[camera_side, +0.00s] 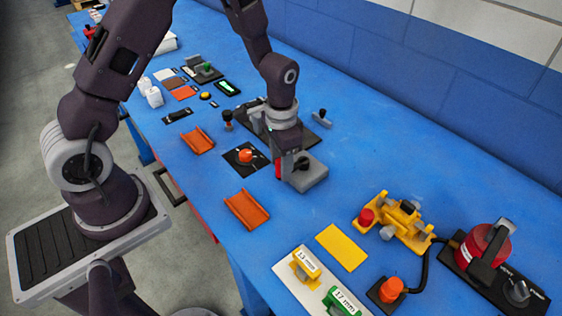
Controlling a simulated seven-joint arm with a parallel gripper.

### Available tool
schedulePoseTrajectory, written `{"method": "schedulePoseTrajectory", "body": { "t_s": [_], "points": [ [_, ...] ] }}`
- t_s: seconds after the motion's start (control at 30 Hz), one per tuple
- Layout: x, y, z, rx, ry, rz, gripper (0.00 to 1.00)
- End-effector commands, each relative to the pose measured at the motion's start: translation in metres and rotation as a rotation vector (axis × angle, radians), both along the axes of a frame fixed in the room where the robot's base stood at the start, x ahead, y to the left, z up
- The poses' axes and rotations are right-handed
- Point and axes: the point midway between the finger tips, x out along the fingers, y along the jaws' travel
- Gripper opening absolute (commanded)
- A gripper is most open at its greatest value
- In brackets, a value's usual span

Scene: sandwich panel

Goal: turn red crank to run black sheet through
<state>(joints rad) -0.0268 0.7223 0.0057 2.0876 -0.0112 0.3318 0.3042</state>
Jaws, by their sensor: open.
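My gripper (289,166) points down beside a grey block (313,179) near the middle of the blue table. Its jaws are open, but the wrist hides most of the fingers. A small red part (278,168) shows just left of the jaws; it may be the red crank, and I cannot tell whether the jaws touch it.
Two orange channels (247,209) lie near the front edge. A yellow plate (341,248), a yellow device (398,222) and a red canister (478,246) stand at the right. A dark fixture (315,132) sits behind my wrist. Small parts fill the far left; the back right is clear.

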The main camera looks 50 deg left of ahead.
Motion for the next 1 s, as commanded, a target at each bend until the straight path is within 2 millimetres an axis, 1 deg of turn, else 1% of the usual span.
{"method": "schedulePoseTrajectory", "body": {
  "t_s": [0.03, 0.23, 1.0],
  "points": [
    [0.0000, 0.0000, 0.0002, 0.000, 0.000, 0.000, 0.39],
    [0.0000, 0.0000, 0.0004, 0.000, 0.000, 0.000, 0.00],
    [0.0002, 0.0000, 0.0011, 0.000, -0.001, 0.001, 0.00]
  ]
}}
